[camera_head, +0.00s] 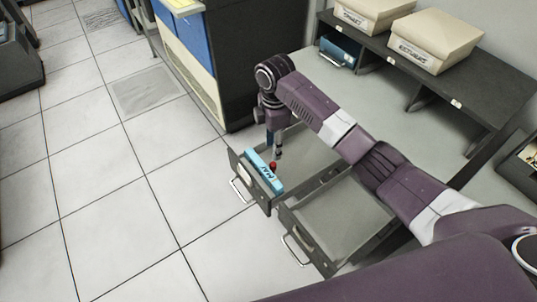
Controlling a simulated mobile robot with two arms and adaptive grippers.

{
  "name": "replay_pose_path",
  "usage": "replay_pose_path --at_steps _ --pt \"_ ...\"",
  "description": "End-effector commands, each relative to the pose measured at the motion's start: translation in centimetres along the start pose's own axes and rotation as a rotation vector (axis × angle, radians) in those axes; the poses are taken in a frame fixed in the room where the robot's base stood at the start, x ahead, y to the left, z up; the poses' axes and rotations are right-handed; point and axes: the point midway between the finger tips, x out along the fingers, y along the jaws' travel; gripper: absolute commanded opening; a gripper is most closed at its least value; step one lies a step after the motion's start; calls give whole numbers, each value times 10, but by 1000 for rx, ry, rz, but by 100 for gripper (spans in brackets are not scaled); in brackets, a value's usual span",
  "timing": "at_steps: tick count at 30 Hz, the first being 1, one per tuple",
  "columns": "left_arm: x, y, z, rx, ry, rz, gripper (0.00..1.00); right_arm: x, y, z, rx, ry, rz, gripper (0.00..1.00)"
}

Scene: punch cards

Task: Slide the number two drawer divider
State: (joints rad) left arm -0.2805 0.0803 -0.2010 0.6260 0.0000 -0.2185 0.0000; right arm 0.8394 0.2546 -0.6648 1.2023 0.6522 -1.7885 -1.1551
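Two grey drawers are pulled open below the desk, a left one (305,151) and a right one (345,215). A light blue block with dark markings (263,172), perhaps the divider, stands just inside the front of the left drawer. I cannot read a number on it. A small red piece (273,166) shows right behind it. My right gripper (278,155) points down into the left drawer, close behind the blue block and the red piece. Its fingers are too small to tell open from shut, or whether they touch. My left gripper is not in view.
Labelled cream boxes (436,38) sit on a dark shelf (470,85) at the upper right. A blue box (340,50) is under the shelf. A dark cabinet (243,60) stands behind the drawers. The tiled floor (110,190) at left is clear.

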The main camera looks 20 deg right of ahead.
Motion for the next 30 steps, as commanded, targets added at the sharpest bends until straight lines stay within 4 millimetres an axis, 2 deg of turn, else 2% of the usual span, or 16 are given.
replay_pose_path --at_steps 3,5,12,15,19,24,28,30 --pt "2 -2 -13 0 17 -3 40 6 1 1 -5 -2 -3 34" --pt "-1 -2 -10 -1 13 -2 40 12 0 1 -5 -2 -5 34" --pt "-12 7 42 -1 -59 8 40 49 0 1 -4 -2 -4 34" --pt "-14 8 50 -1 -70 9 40 63 0 1 -3 -2 -4 34" --pt "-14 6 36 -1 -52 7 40 75 1 1 -3 -2 -2 34" --pt "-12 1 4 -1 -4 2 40 79 1 1 -4 -2 0 34" --pt "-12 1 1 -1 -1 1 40 79 1 1 -4 -2 0 34" --pt "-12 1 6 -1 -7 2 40 79 1 1 -4 -2 0 29"
